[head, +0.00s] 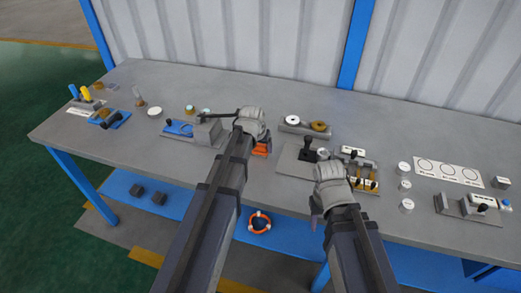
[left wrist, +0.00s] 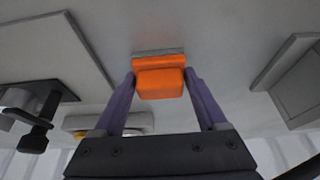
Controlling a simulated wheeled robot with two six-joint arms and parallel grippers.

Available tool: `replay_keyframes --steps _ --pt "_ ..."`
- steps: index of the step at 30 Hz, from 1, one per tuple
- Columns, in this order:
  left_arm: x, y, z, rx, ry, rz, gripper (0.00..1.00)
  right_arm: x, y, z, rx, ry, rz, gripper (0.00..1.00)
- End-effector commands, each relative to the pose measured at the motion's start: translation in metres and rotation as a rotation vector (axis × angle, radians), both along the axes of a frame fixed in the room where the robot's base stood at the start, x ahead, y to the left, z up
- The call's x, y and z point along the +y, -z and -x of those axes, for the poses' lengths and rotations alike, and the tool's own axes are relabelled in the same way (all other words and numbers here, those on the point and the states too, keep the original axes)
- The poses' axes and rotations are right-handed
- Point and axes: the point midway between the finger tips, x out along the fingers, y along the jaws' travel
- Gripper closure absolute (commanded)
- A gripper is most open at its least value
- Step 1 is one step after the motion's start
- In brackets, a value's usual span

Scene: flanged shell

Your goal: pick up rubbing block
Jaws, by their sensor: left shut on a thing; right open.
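The rubbing block, an orange block with a grey layer along one side, is between the two purple fingers of my left gripper (left wrist: 160,78) in the left wrist view (left wrist: 160,86). The fingers touch its two ends and are shut on it. In the head view the block (head: 262,149) shows as a small orange patch just right of my left gripper (head: 263,138), partly hidden by the gripper. I cannot tell whether it touches the grey table (head: 240,88). My right gripper (head: 317,212) is open and empty near the table's front edge.
A grey block fixture (head: 208,131) stands left of my left gripper. A grey plate with a black knob (head: 309,150) and a tray of small brass parts (head: 366,180) lie to the right. A tray with two rings (head: 305,125) is behind. The table's back strip is mostly clear.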

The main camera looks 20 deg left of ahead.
Motion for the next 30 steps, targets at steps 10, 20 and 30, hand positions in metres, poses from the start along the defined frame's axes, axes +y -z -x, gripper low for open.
replay_keyframes --steps 10,20,30 --pt "0.000 0.000 0.000 0.000 0.000 0.000 0.87 0.000 0.000 0.000 0.000 0.000 0.000 0.50" --pt "0.000 -0.007 0.000 0.000 0.000 0.000 0.87 0.000 -0.007 0.000 0.000 0.000 0.000 0.50" --pt "0.000 -0.039 0.000 0.000 0.000 0.000 0.87 0.000 -0.039 0.000 0.000 0.000 0.000 0.50"
